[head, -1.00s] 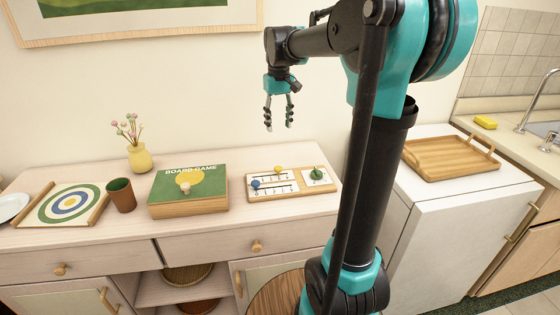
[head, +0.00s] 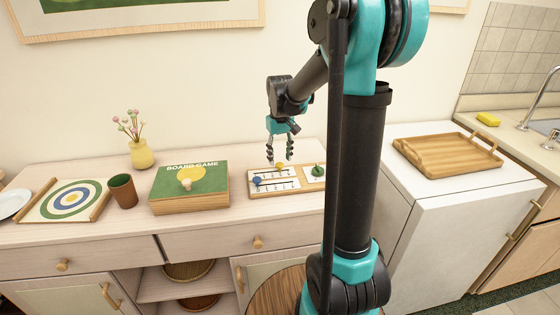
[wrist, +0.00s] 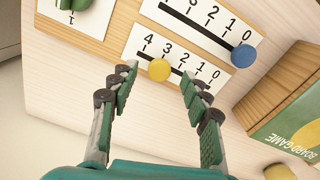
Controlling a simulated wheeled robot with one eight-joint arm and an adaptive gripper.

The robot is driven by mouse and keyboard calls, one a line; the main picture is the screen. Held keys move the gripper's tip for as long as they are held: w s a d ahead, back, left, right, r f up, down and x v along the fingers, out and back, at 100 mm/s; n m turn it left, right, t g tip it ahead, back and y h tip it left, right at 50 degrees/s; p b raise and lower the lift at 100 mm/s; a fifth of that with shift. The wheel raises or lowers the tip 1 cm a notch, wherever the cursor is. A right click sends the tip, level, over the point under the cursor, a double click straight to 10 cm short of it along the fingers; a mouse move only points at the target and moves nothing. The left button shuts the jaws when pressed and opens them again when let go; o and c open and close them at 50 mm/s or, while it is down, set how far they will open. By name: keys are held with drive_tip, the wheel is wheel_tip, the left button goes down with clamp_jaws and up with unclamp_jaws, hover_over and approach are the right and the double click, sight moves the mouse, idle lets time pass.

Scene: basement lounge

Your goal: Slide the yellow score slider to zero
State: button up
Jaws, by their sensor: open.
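The score board (head: 262,193) lies on the cabinet top; it also shows in the wrist view (wrist: 115,45). The yellow slider (wrist: 159,69) is a round knob on the slot of the nearer scale in the wrist view, close to the 3 mark; that scale's 0 is at the right end. The blue slider (wrist: 243,56) sits by the 0 of the other scale. My gripper (head: 281,162) is open and empty over the board's far edge. In the wrist view my fingers (wrist: 160,74) appear on either side of the yellow slider, with no visible contact. Their height above it is unclear.
A green knob (head: 318,171) sits on the board's right part. The board game box (head: 190,203) stands left of the board, then a brown cup (head: 122,191), a yellow vase (head: 142,154) and a target mat (head: 50,212). A wooden tray (head: 450,155) is on the white unit at right.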

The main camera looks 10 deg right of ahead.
drive_tip(key=shift+f, duration=1.05)
clamp_jaws()
